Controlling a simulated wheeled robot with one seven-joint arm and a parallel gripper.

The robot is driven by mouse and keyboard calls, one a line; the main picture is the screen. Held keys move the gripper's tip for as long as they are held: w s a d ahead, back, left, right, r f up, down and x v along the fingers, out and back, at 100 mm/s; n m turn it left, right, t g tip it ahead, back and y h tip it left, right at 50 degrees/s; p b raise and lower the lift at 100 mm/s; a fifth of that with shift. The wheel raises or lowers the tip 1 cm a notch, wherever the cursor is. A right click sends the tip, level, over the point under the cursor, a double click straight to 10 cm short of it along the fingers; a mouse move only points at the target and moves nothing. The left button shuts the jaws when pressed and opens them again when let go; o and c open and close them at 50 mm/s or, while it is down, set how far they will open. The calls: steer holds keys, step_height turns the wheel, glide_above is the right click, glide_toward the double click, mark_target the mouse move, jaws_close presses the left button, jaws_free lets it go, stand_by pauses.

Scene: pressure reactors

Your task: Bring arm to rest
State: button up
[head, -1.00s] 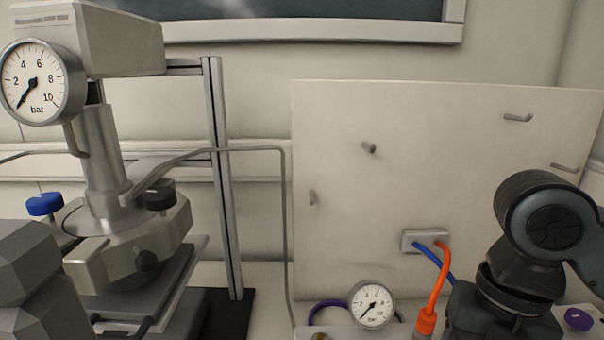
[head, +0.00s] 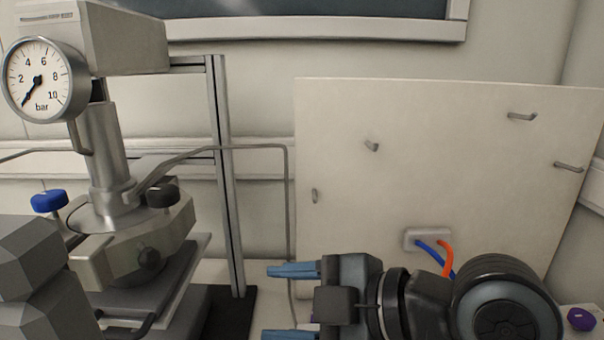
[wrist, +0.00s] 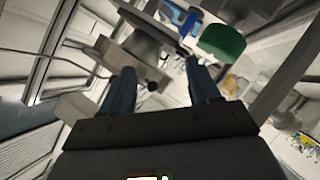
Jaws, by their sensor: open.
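My gripper (head: 292,302) is at the lower middle of the head view. Its two blue fingers point left and stand well apart, with nothing between them. It is in front of the lower left part of the pale panel, to the right of the metal reactor (head: 130,240). In the wrist view my gripper (wrist: 160,82) also shows both fingers spread and empty, with the tilted reactor parts (wrist: 135,55) beyond them. My dark arm joint fills the lower right of the head view.
A pressure gauge (head: 45,80) reading near zero sits on the reactor at left. A vertical metal post (head: 228,180) and thin bent tube (head: 287,210) stand between reactor and panel (head: 450,160). Blue and orange hoses (head: 445,255) leave a socket. A purple knob (head: 580,319) is at lower right.

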steer(key=s+d+f+m+t+h, duration=0.3)
steer(key=s+d+f+m, duration=0.1)
steer(key=m, duration=0.3)
steer(key=s+d+f+m+t+h, duration=0.3)
steer(key=s+d+f+m, duration=0.1)
steer(key=m, duration=0.3)
steer(key=s+d+f+m+t+h, duration=0.3)
steer(key=s+f+m, duration=0.2)
steer(key=m, duration=0.3)
steer(key=shift+s+d+f+t, duration=0.3)
steer(key=shift+s+d, duration=0.1)
steer(key=shift+s, duration=0.05)
steer(key=s+d+h, duration=0.1)
steer(key=s+d, duration=0.4)
steer(key=s, duration=0.4)
steer(key=s+d+h, duration=0.2)
steer(key=s+d, duration=0.4)
steer(key=s, duration=0.3)
steer(key=shift+s+d+g, duration=0.15)
steer(key=shift+s+g, duration=0.1)
steer(key=shift+g, duration=0.15)
